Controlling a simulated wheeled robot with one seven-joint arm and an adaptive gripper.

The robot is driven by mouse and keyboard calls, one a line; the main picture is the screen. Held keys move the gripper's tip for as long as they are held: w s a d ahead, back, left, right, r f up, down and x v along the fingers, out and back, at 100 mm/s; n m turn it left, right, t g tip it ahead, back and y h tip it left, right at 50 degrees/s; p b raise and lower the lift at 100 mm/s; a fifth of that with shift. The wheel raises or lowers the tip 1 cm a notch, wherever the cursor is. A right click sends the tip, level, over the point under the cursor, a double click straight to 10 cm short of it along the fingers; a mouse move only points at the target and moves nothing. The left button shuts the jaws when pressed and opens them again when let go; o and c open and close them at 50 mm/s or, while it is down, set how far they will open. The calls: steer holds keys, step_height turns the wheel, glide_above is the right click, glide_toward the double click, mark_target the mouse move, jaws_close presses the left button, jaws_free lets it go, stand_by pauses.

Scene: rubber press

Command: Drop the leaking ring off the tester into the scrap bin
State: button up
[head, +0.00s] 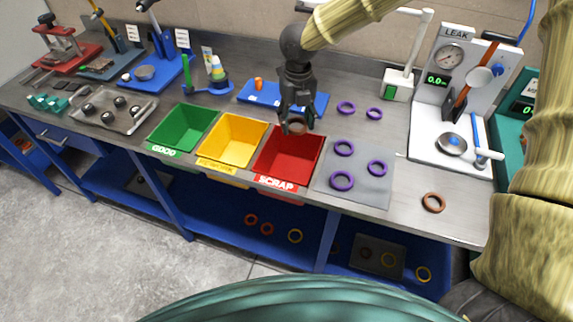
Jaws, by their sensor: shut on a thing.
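My gripper (295,120) points down above the back part of the red scrap bin (292,159), which carries a "SCRAP" label. It is shut on a brown ring (296,126), held above the bin opening. The fingers partly hide the ring. The leak tester (459,87) stands at the right with a dial, a green display and a "LEAK" sign. No ring can be made out on its platform. Another brown ring (433,202) lies on the bench at the front right.
A yellow bin (232,140) and a green bin (183,128) stand left of the scrap bin. A grey mat (356,190) with purple rings is at its right. A blue tray (308,99) lies behind my gripper.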

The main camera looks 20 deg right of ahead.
steer(key=f+b, duration=0.4)
steer(key=f, duration=0.1)
steer(key=shift+w+d+f, duration=0.1)
steer(key=shift+w+f, duration=0.1)
steer(key=shift+f, duration=0.15)
steer(key=o, duration=0.7)
steer(key=shift+o, duration=1.3)
step_height(320, 180, up, 12)
steer(key=shift+f, duration=0.1)
